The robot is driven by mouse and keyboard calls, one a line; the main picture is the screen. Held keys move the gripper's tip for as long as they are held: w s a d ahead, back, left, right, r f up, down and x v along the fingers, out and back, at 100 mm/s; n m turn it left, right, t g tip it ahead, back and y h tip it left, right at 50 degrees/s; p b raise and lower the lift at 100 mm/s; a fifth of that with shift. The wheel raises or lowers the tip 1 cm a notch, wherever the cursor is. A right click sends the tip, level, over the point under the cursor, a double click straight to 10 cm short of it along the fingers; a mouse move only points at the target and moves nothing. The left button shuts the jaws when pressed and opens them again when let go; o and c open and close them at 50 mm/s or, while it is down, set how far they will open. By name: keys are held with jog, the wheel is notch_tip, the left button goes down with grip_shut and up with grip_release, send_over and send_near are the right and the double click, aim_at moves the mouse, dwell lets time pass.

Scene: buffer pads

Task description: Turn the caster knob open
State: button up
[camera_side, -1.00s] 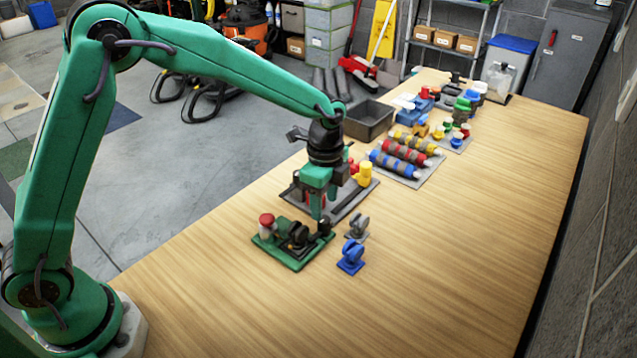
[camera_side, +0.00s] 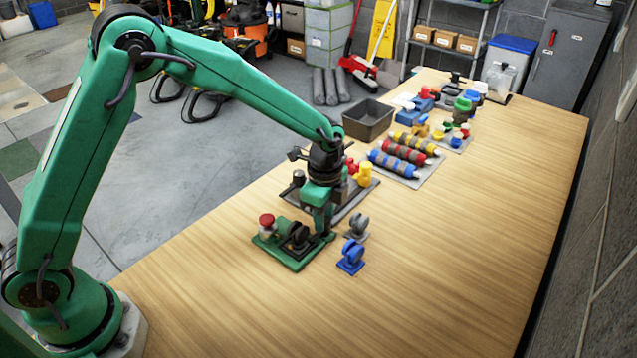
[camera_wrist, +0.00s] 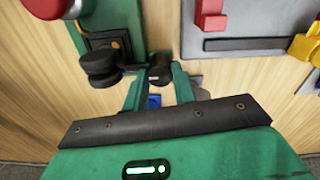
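The green fixture (camera_side: 287,262) lies on the near part of the table, with a red-capped post (camera_side: 267,221) at its left and a black round part (camera_side: 299,236) in the middle. My gripper (camera_side: 325,232) points down at its right end and hides the small dark knob there in the side view. In the wrist view, a dark knob (camera_wrist: 160,67) shows between the fingertips of my gripper (camera_wrist: 161,75). The fingers stand apart, close on both sides of it; whether they press on it I cannot tell. The black round part (camera_wrist: 100,66) is left of the fingers.
A blue caster (camera_side: 350,258) and a grey caster (camera_side: 357,228) stand just right of the fixture. A grey plate with red and yellow parts (camera_side: 364,174) lies behind my gripper. Coloured rollers (camera_side: 404,155) and a grey bin (camera_side: 367,119) are farther back. The right table side is clear.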

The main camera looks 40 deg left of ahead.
jog(key=shift+n, duration=0.3)
jog(key=n, duration=1.3)
jog(key=shift+n, duration=2.2)
jog(key=o, duration=1)
jog(key=shift+r, duration=0.1)
